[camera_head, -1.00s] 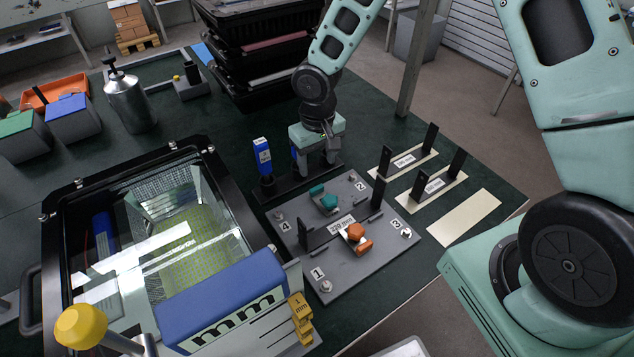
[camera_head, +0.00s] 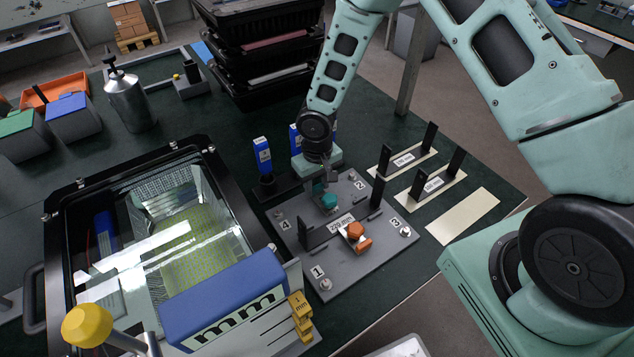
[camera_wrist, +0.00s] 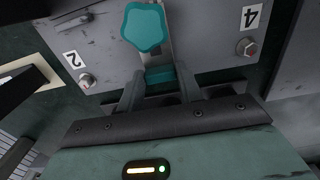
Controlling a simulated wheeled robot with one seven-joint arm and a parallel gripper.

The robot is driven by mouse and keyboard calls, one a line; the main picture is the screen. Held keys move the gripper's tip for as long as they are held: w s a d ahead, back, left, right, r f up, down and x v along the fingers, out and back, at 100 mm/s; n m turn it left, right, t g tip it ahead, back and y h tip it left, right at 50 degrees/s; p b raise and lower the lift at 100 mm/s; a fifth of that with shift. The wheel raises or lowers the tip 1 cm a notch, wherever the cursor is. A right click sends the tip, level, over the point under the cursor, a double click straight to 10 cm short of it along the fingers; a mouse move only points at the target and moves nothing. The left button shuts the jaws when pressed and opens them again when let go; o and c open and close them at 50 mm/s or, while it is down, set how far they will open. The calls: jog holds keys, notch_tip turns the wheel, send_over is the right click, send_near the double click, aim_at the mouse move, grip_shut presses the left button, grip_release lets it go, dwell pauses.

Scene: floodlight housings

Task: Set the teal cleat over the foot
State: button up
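The teal cleat (camera_head: 328,201) sits on the grey plate (camera_head: 340,275), towards its far edge. In the wrist view its star-shaped knob (camera_wrist: 146,28) is at the top, and its teal tail (camera_wrist: 160,75) lies between my fingertips. My gripper (camera_wrist: 160,72) has one finger on each side of this tail. I cannot tell whether the fingers press on it. In the head view my gripper (camera_head: 322,184) comes down just behind the cleat and hides part of it. The foot under the cleat cannot be made out.
An orange cleat (camera_head: 355,236) is on the nearer part of the plate. Black uprights (camera_head: 306,232) and corner bolts stand on the plate. A glass-fronted floodlight housing (camera_head: 150,250) is at left. Cream strips with black posts (camera_head: 432,186) lie at right. Blue-topped posts (camera_head: 262,155) stand behind.

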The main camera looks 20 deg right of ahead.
grip_shut()
jog(key=shift+s+d+f+b, duration=0.1)
jog(key=shift+s+f+b, duration=0.05)
jog(key=shift+s+b, duration=0.4)
jog(key=shift+s+d, duration=0.15)
jog(key=shift+s, duration=0.5)
jog(key=o, duration=0.7)
grip_release()
jog(key=shift+r, duration=0.2)
notch_tip(320, 180, up, 17)
jog(key=shift+r, duration=0.15)
